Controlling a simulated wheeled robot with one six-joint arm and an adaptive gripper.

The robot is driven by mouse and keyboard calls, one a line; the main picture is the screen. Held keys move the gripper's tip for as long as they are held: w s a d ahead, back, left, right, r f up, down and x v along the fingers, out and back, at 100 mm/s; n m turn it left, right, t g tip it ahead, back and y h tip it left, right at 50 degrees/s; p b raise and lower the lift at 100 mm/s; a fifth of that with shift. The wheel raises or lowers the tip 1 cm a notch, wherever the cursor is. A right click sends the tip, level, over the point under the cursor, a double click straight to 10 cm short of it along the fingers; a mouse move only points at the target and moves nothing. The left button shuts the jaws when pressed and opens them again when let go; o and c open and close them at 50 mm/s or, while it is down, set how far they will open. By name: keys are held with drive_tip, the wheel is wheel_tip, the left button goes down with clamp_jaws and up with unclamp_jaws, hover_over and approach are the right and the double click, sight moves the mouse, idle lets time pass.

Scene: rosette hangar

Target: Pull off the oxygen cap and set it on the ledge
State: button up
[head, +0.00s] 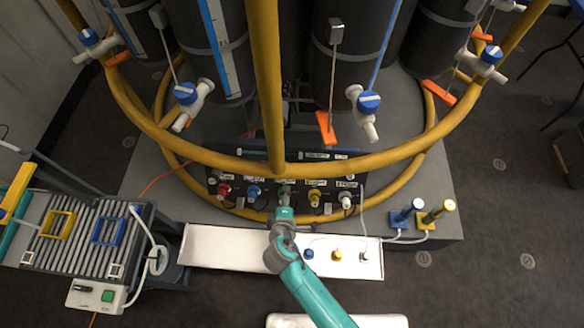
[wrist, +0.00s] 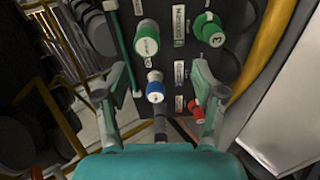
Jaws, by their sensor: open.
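The dark panel (head: 255,172) carries a row of ports with red (head: 224,190), blue (head: 253,191), yellow (head: 314,197) and white (head: 346,199) fittings. My gripper (head: 285,205) is at the middle of this row and hides part of it. In the wrist view, my gripper (wrist: 160,82) is open, with nothing held. A blue-topped white fitting (wrist: 155,90) shows between its fingers, and a red one (wrist: 195,108) lies near the right finger. Green-and-white round fittings (wrist: 147,40) are above. I cannot read which cap is oxygen. The white ledge (head: 220,245) runs below the panel.
Small blue (head: 309,254), yellow (head: 337,256) and white (head: 365,255) pieces occupy the ledge's right part; its left part is bare. A yellow ring rail (head: 390,155) curves above the panel. A slatted rack (head: 80,235) stands left. Blue and yellow valves (head: 402,216) stand right.

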drive_tip(key=shift+w+a+r+h, duration=0.15)
drive_tip(key=shift+w+a+r, duration=0.15)
drive_tip(key=shift+w, duration=0.35)
drive_tip(key=shift+w+a+r+h, duration=0.15)
drive_tip(key=shift+w+a, duration=0.25)
drive_tip(key=shift+w, duration=0.2)
drive_tip(key=shift+x, duration=4.5)
drive_tip(key=shift+r, duration=0.1)
clamp_jaws()
drive_tip(key=shift+s, duration=0.1)
drive_tip(key=shift+v, duration=2.85)
